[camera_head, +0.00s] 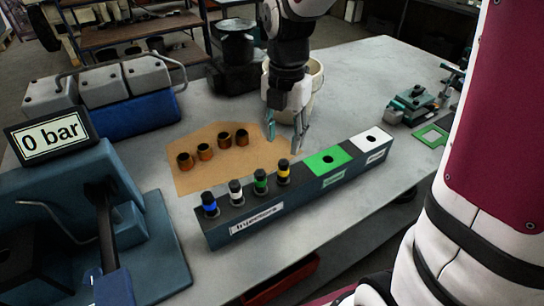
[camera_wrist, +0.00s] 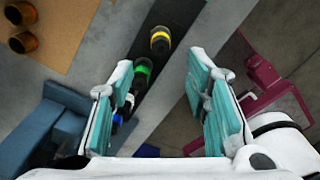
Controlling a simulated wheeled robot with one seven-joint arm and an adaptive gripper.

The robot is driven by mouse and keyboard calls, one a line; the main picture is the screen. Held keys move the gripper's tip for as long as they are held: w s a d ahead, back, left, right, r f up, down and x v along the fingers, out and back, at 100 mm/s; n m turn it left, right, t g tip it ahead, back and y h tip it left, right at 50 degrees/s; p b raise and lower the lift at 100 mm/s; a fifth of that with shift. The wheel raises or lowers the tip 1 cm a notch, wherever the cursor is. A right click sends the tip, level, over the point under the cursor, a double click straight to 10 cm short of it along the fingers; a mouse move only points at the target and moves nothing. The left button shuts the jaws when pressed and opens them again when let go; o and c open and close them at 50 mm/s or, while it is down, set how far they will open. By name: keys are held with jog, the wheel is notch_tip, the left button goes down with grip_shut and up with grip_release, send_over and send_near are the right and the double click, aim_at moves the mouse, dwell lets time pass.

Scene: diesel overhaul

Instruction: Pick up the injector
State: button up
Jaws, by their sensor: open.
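The injector rack (camera_head: 285,200) is a long dark block labelled "Injectors" on the grey bench. Injectors with blue (camera_head: 209,204), white (camera_head: 236,192), green (camera_head: 261,181) and yellow (camera_head: 283,171) bands stand upright in its left part. My gripper (camera_head: 285,130) is open and empty, pointing down behind the rack, above and apart from the injectors. In the wrist view, the yellow-banded injector (camera_wrist: 160,40) lies just beyond the fingertips. The green-banded one (camera_wrist: 143,70) shows between the fingers, nearer the left finger. The blue and white ones are partly hidden by that finger.
Green (camera_head: 327,159) and white (camera_head: 371,139) sockets occupy the rack's right part. Several copper sleeves (camera_head: 205,152) stand on a brown sheet (camera_head: 190,180). A blue tester (camera_head: 60,190) reading "0 bar" is at left. A pale bucket (camera_head: 312,88) stands behind my gripper.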

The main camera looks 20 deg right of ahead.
aim_at(284, 162)
notch_tip(284, 162, down, 11)
jog(key=shift+f, duration=0.1)
grip_shut()
dwell(0.5)
